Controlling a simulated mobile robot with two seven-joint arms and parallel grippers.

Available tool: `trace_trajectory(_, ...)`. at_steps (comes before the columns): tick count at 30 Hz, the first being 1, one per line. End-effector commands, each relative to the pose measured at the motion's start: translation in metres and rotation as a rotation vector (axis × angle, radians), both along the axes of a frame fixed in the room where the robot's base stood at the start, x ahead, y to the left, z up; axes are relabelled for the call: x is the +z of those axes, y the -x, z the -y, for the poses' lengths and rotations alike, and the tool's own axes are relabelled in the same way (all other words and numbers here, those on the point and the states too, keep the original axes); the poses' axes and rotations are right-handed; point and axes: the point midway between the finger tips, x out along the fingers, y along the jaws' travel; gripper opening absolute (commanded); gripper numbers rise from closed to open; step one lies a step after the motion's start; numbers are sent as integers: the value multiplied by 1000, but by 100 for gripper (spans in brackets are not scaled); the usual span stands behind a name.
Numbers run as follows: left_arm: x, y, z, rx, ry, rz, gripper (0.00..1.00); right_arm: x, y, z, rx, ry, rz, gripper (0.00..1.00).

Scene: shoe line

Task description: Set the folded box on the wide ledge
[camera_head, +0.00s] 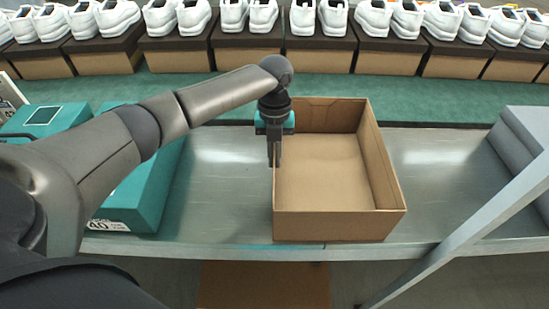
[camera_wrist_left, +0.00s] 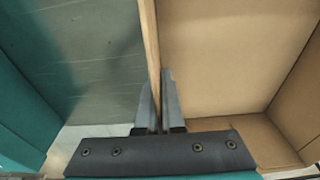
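The folded box (camera_head: 340,225) is an open, upright brown cardboard box with bare inside walls. It is over the grey metal ledge (camera_head: 435,180), close to its front edge; I cannot tell whether its underside touches the metal. My left gripper (camera_head: 274,160) points down at the box's left wall. In the left wrist view, the gripper's fingers (camera_wrist_left: 159,105) lie on either side of that wall (camera_wrist_left: 151,45), closed against it with almost no gap. The box floor (camera_wrist_left: 230,55) shows to the right of the wall. My right gripper is not in view.
Teal boxes (camera_head: 150,195) stand left of the folded box, under my left arm. A grey block (camera_head: 520,140) and a slanted metal bar (camera_head: 470,235) are at the right. White shoes on dark-lidded boxes (camera_head: 250,60) line the green surface (camera_head: 420,95) behind.

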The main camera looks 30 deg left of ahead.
Motion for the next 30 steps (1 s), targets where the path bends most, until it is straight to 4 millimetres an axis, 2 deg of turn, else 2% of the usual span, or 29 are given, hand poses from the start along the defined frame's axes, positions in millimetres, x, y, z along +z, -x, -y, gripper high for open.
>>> trace_trajectory(7,0,0,0,1,0,1,0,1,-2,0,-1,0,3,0)
trace_trajectory(9,0,0,0,1,-1,1,12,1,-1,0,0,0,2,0)
trace_trajectory(15,0,0,0,1,-1,1,34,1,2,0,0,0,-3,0)
trace_trajectory(24,2,0,0,1,-1,1,35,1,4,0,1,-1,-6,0)
trace_trajectory(26,7,-1,-1,2,0,1,35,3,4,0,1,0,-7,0)
trace_trajectory(30,32,-4,-2,2,1,5,35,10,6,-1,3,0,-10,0)
